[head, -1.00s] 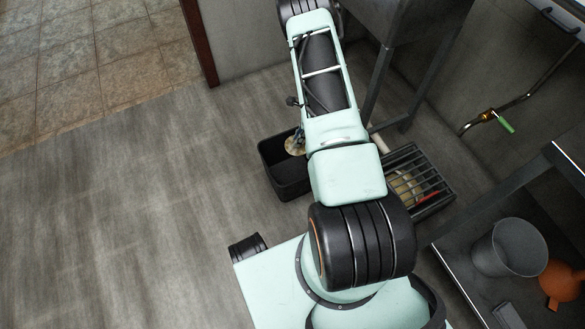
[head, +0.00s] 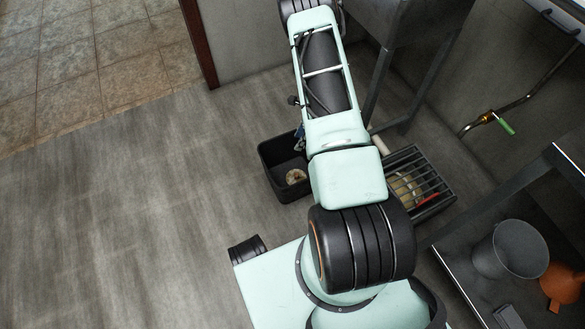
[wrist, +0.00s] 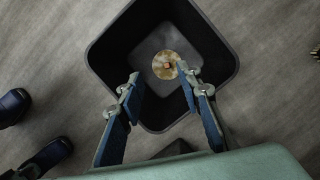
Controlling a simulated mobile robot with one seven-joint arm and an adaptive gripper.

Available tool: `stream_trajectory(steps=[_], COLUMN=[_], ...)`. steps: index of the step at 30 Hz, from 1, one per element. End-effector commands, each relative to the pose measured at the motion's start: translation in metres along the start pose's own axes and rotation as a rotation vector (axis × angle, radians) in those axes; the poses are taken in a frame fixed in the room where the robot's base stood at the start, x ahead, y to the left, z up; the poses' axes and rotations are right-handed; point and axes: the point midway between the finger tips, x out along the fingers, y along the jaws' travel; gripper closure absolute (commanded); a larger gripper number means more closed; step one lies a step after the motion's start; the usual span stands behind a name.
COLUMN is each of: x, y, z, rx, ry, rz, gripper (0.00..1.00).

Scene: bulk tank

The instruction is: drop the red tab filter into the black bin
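The black bin (head: 274,178) stands on the floor left of my arm in the head view. In the wrist view the bin (wrist: 108,65) lies below my gripper. A round, tan, stained filter (wrist: 167,65) with a small reddish spot at its middle lies inside the bin. The filter (head: 295,176) also shows inside the bin in the head view. My gripper (wrist: 158,76) is open above the bin, its two blue fingers apart with nothing between them. In the head view my gripper is mostly hidden behind my arm.
A floor drain grate (head: 425,188) with pale and red items under its bars lies right of my arm. A grey bucket (head: 508,248) and an orange vessel (head: 562,282) stand on a low shelf at the right. A green-handled valve (head: 504,125) projects from the wall. The floor at left is clear.

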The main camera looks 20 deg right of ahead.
Motion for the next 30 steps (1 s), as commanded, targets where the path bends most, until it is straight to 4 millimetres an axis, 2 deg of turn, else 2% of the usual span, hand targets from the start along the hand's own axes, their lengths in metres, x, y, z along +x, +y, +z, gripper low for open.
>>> stream_trajectory(steps=[9,15,21,30], x=[-0.064,-0.092,-0.102,-0.103], y=[-0.002,-0.001,0.0,0.0], z=[0.0,0.0,0.0,0.0], rx=[0.001,0.0,0.001,0.001], ry=[-0.001,-0.001,0.0,0.0], rz=[-0.005,-0.003,-0.001,-0.001], gripper=[0.67,0.67,0.67,0.67])
